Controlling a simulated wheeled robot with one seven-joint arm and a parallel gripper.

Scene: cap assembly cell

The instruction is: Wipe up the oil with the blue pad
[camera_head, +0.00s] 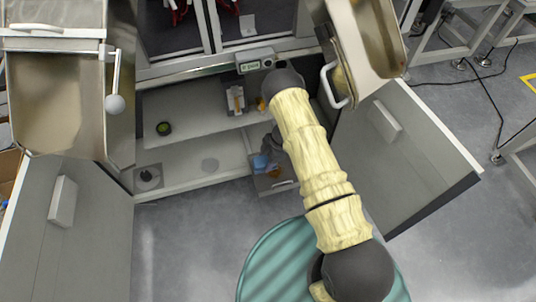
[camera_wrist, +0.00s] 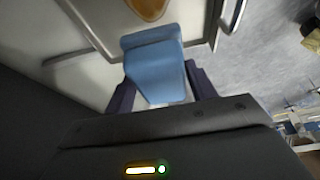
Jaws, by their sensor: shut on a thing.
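My gripper (camera_wrist: 160,74) is shut on the blue pad (camera_wrist: 156,52) in the wrist view, with a dark finger on each side of it. The pad points away from the gripper toward an amber oil patch (camera_wrist: 148,8), cut off by the top edge. A pale strip shows between pad and oil in that view. In the head view the blue pad (camera_head: 260,162) is a small patch over a pulled-out drawer (camera_head: 268,187), with the amber oil (camera_head: 274,172) beside it. My arm hides part of the gripper there. I cannot tell whether the pad touches the drawer floor.
The cabinet's shelves hold a dark round item with a green ring (camera_head: 163,128) and a dark round part (camera_head: 148,176). A small tray (camera_head: 236,101) sits on the upper shelf. Open doors flank the cabinet at left (camera_head: 80,230) and right (camera_head: 400,150). A metal bin (camera_head: 368,40) hangs above right.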

